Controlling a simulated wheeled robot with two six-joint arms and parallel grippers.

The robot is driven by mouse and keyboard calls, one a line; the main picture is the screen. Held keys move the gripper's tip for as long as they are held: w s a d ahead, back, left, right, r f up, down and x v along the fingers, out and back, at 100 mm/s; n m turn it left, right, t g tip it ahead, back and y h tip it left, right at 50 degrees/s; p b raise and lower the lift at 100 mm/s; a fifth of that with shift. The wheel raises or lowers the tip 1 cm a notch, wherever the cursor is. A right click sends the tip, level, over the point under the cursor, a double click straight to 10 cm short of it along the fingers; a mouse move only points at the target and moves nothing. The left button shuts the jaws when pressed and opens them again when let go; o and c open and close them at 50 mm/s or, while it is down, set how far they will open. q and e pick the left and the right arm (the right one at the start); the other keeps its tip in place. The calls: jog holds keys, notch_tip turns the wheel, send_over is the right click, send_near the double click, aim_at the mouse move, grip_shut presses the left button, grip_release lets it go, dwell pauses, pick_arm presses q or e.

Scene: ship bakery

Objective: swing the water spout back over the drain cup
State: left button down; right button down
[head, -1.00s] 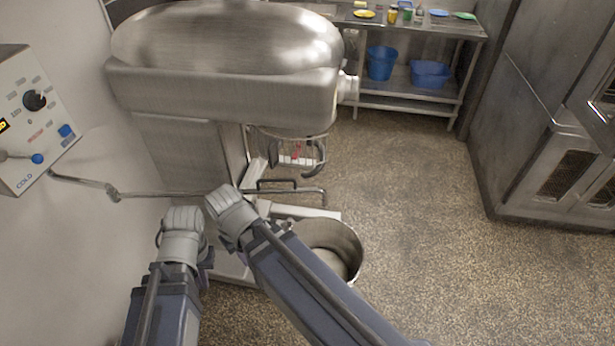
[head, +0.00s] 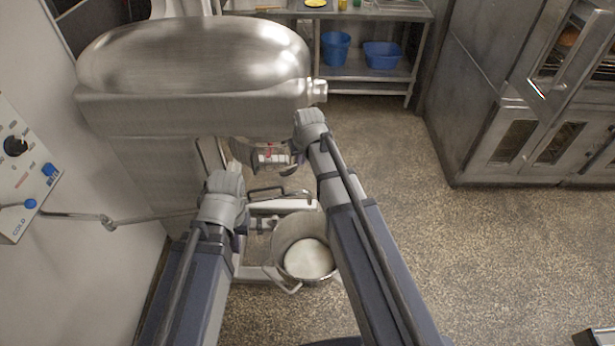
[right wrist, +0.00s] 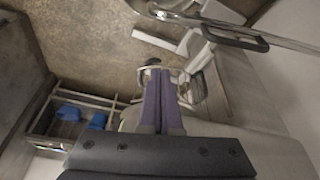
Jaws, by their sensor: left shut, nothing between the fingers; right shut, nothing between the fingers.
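The water spout (head: 160,215) is a thin jointed metal pipe. It runs from the wall panel to the right, behind my left gripper, and over the bowl area by the mixer. A dark loop handle (head: 265,192) shows on its outer part, and pipe and loop also show in the right wrist view (right wrist: 235,38). My left gripper (head: 226,182) is shut and empty in front of the pipe; contact cannot be told. My right gripper (head: 310,117) is shut and empty beside the mixer head; its closed purple fingers show in the right wrist view (right wrist: 159,74). I cannot make out the drain cup.
The big steel mixer (head: 195,100) fills the upper left. A steel bowl (head: 285,240) with pale contents stands low, between my arms. The control panel (head: 25,165) is on the left wall. Ovens (head: 500,110) stand at right; open floor lies between.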

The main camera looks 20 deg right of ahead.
jog(key=b+x, duration=1)
jog(key=x, duration=0.1)
jog(key=s, duration=0.4)
jog(key=shift+s+f, duration=0.1)
jog(key=shift+s, duration=0.1)
